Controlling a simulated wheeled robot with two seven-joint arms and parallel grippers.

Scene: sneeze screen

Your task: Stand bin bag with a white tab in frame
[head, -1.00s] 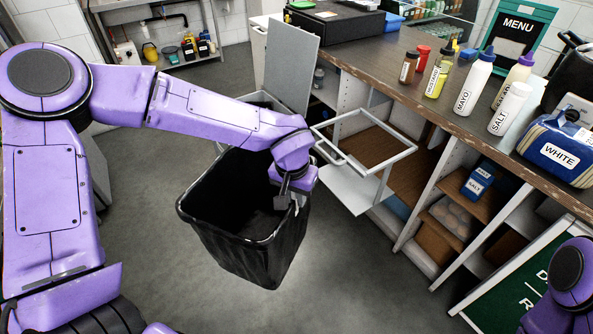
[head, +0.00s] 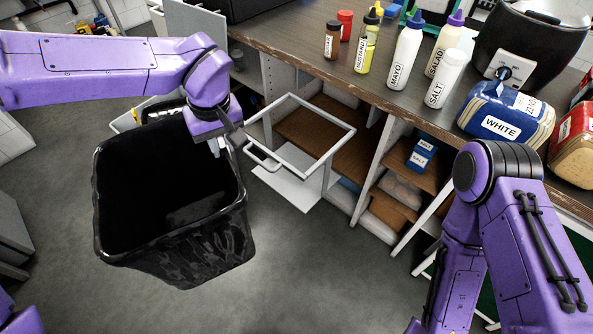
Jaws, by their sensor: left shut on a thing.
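The black bin bag (head: 175,245) hangs open-topped like a bin, left of the frame and in front of it. Its mouth faces up and toward me, and its inside is dark. My left gripper (head: 217,147) is shut on the bag's rim at the right far side. A small pale patch shows at the fingers; I cannot tell if it is the white tab. The grey-white frame (head: 322,157) is an empty square ring above a flat plate (head: 287,185), by the counter shelves. The bag is apart from the ring. My right arm shows, but its gripper does not.
The counter (head: 300,50) holds bottles, a blue WHITE bread bag (head: 503,118) and a black cooker (head: 525,45). Open shelves (head: 400,185) lie under it, right of the frame. A grey panel (head: 195,22) stands behind the bag. The floor (head: 310,270) in front is clear.

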